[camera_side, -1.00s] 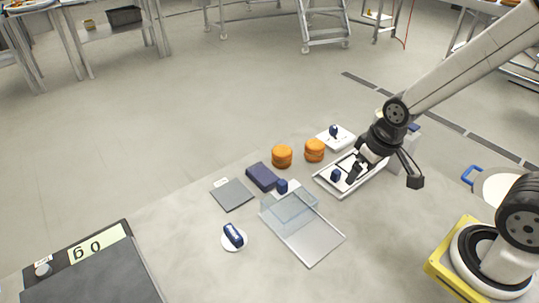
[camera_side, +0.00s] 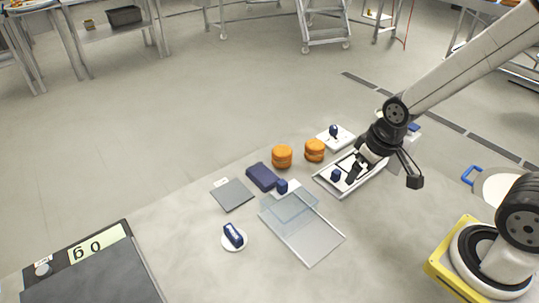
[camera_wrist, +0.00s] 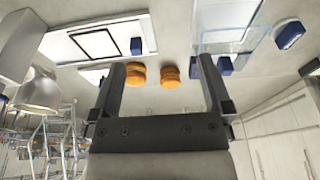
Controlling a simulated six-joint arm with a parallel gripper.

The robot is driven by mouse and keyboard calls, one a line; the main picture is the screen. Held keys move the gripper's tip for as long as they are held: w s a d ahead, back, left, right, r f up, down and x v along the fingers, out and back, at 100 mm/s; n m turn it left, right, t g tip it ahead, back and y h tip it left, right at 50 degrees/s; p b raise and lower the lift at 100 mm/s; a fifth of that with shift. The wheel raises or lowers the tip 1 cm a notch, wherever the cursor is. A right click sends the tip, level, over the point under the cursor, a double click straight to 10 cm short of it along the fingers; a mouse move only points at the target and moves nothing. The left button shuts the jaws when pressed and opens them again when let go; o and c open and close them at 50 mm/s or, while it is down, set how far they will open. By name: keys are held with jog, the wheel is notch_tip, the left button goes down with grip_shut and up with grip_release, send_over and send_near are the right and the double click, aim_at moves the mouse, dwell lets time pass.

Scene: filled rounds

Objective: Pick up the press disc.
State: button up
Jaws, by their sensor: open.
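A round white disc with a dark blue grip on top, which looks like the press disc (camera_side: 233,240), lies flat on the table at front centre-left. It also shows at the upper right of the wrist view (camera_wrist: 289,37). My gripper (camera_side: 356,171) is well to its right and farther back, over a shallow white tray (camera_side: 327,183) with a blue knob (camera_side: 336,175). In the wrist view my gripper (camera_wrist: 161,62) has its two fingers wide apart with nothing held between them.
A clear-lidded tray (camera_side: 313,243) lies between the disc and my gripper. Behind it are a dark blue block (camera_side: 262,177), a grey plate (camera_side: 232,195) and two orange round stacks (camera_side: 282,156) (camera_side: 315,150). A scale (camera_side: 95,275) stands front left. Bare table surrounds the disc.

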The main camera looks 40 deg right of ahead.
aim_at(234, 231)
jog(key=w+a+f+m, duration=0.1)
jog(key=w+a+m, duration=0.2)
jog(key=w+a+f+m+g+y, duration=0.1)
jog(key=w+a+m, duration=0.2)
jog(key=a, duration=0.1)
jog(key=w+a+f+m+y, duration=0.1)
jog(key=w+a+m, duration=0.2)
jog(key=a, duration=0.1)
jog(key=shift+a+m, duration=0.2)
jog(key=shift+m, duration=0.2)
jog(key=w+a+f+m+y, duration=0.1)
jog(key=a+m, duration=0.1)
jog(key=a, duration=0.2)
jog(key=w+a+f+m+g, duration=0.1)
jog(key=a+m, duration=0.2)
jog(key=a, duration=0.1)
jog(key=w+a+f+m+y, duration=0.1)
jog(key=a+f+m, duration=0.1)
jog(key=a+m, duration=0.1)
jog(key=shift+w+a+g+y, duration=0.3)
jog(key=shift+a, duration=0.35)
jog(key=shift+x, duration=1.35)
jog(key=shift+f, duration=0.1)
jog(key=shift+x, duration=2.5)
jog(key=shift+s+d, duration=0.1)
jog(key=shift+s, duration=0.05)
jog(key=shift+c, duration=0.2)
jog(key=c, duration=1.2)
jog(key=shift+o, duration=0.2)
